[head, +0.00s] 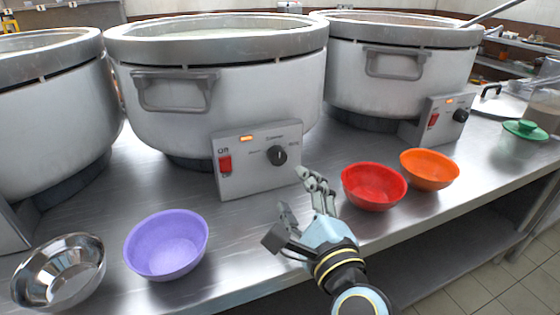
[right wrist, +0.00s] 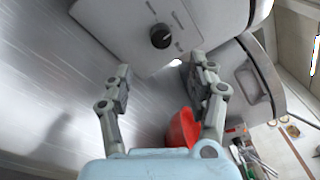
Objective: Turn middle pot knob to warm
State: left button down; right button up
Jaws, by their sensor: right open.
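The middle pot (head: 215,85) is a large silver stockpot with a control box (head: 245,182) at its front. The box carries a lit red switch, an orange light and a round black knob (head: 277,155); the small print by the knob is too blurred to read. The knob also shows in the right wrist view (right wrist: 161,36), beyond the fingertips. My right gripper (head: 298,193) is open and empty, below and a little right of the knob, apart from it. It also shows in the right wrist view (right wrist: 160,80). My left gripper is not in view.
A red bowl (head: 374,186) stands close right of my right gripper, with an orange bowl (head: 430,169) beyond it. A purple bowl (head: 166,245) and a steel bowl (head: 58,272) stand at the left. The right pot (head: 400,75) has its own control box.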

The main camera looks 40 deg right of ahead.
aim_at(279, 160)
jog(key=p+x, duration=0.2)
jog(key=x, duration=0.7)
jog(key=shift+w+d, duration=0.15)
jog(key=shift+w, duration=0.15)
jog(key=shift+w+d+p, duration=0.15)
jog(key=shift+w+p, duration=0.15)
jog(key=shift+w, duration=0.15)
jog(key=c, duration=1.1)
